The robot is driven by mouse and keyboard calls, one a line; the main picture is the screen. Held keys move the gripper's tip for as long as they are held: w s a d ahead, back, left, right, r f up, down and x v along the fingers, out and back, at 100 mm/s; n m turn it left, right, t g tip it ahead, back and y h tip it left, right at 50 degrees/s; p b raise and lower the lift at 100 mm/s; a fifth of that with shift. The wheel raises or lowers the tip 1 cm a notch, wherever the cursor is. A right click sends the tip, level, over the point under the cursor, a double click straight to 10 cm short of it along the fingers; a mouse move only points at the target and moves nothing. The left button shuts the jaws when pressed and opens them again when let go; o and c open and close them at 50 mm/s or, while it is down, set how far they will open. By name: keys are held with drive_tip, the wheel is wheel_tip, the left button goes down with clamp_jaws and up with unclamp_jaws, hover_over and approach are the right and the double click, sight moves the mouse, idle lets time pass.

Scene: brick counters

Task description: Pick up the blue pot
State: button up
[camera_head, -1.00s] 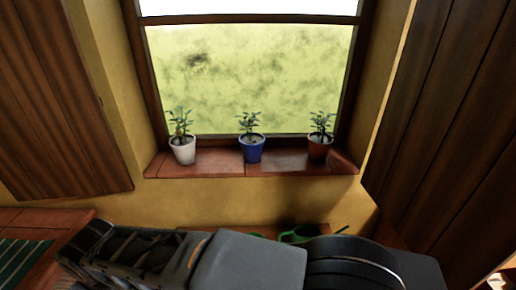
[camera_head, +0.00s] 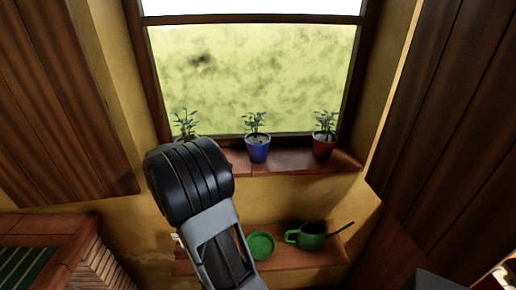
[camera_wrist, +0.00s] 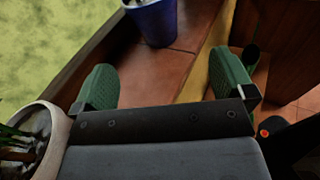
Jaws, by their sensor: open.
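The blue pot (camera_head: 257,150) with a small green plant stands upright in the middle of the windowsill, between two other pots. It also shows at the top of the wrist view (camera_wrist: 155,22), cut off by the frame edge. My gripper (camera_wrist: 165,85) is open, with two green fingers set wide apart and only the tiled sill and wall edge between them. The blue pot is beyond the fingertips, not touching them. In the head view my arm is left of the blue pot; the fingers are not visible there.
A red-brown pot (camera_head: 324,148) stands right of the blue pot. A white pot (camera_wrist: 50,140) is close beside my gripper at left. Below the sill (camera_head: 290,162), a lower shelf (camera_head: 300,259) holds a green watering can (camera_head: 310,236) and a green dish (camera_head: 261,245). Wooden shutters flank the window.

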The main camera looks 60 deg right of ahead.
drive_tip(key=shift+w+d+r+n+g+h, duration=0.15)
drive_tip(key=shift+d+n+h, duration=0.1)
drive_tip(key=shift+d, duration=0.3)
drive_tip(key=shift+s+d+r+n+g+h, duration=0.15)
drive_tip(key=shift+d+h, duration=0.1)
drive_tip(key=shift+d, duration=0.3)
drive_tip(key=p, duration=0.1)
approach(256, 140)
drive_tip(key=x, duration=0.3)
drive_tip(key=shift+s+d+f, duration=0.1)
drive_tip(key=shift+d+f, duration=0.1)
drive_tip(key=shift+d, duration=0.15)
drive_tip(key=shift+p+x, duration=0.85)
drive_tip(key=shift+x, duration=2.2)
drive_tip(key=shift+c, duration=0.5)
drive_tip(key=c, duration=0.7)
drive_tip(key=shift+c, duration=1.1)
drive_tip(key=shift+r, duration=0.1)
